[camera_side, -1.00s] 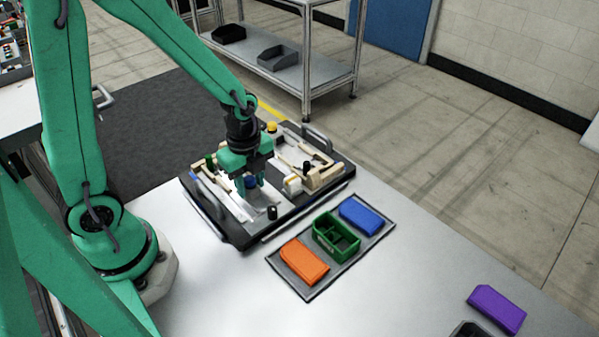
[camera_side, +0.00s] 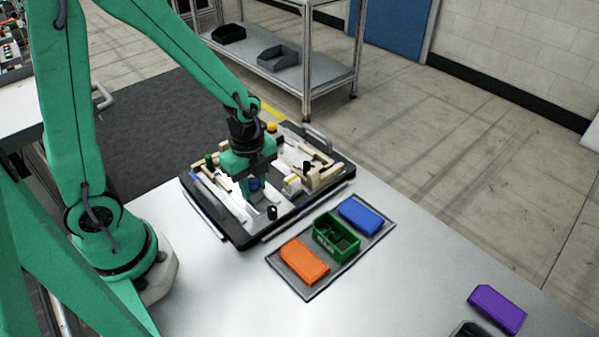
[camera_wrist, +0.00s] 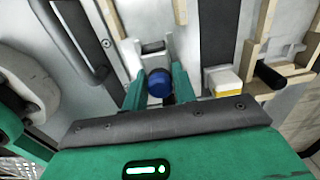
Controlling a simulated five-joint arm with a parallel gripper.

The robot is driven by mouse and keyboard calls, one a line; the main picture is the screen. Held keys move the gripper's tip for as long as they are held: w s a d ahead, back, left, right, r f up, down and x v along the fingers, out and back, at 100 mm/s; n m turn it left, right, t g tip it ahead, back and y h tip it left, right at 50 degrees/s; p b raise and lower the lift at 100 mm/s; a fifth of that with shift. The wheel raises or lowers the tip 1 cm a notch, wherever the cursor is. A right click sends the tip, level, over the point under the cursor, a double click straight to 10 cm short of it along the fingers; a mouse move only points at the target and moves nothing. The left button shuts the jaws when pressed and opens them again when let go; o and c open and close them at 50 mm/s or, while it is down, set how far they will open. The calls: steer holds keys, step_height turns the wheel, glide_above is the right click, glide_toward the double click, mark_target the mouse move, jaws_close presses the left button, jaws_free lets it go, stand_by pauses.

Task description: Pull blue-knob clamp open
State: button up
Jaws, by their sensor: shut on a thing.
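The blue knob (camera_wrist: 159,83) of the clamp sits between the two green fingers of my gripper (camera_wrist: 159,92) in the wrist view. My gripper (camera_side: 252,184) is shut on it, low over the pallet fixture (camera_side: 243,237). In the side view a little of the blue knob (camera_side: 254,183) shows between the fingers. The clamp's body under the knob is mostly hidden by the fingers; a pale bracket with a dark slot (camera_wrist: 153,47) shows just beyond the knob.
The fixture also carries a green knob (camera_side: 209,160), a yellow knob (camera_side: 272,127), black knobs (camera_side: 272,212) and wooden-coloured blocks (camera_side: 320,175). A tray (camera_side: 311,293) with orange, green and blue pieces lies in front. A purple block (camera_side: 497,310) is at the lower right. The table between is clear.

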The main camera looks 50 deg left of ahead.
steer(key=shift+d, duration=1)
steer(key=o, duration=0.8)
steer(key=shift+c, duration=0.2)
steer(key=shift+r, duration=0.15)
step_height(320, 180, up, 8)
stand_by(0.6)
stand_by(0.5)
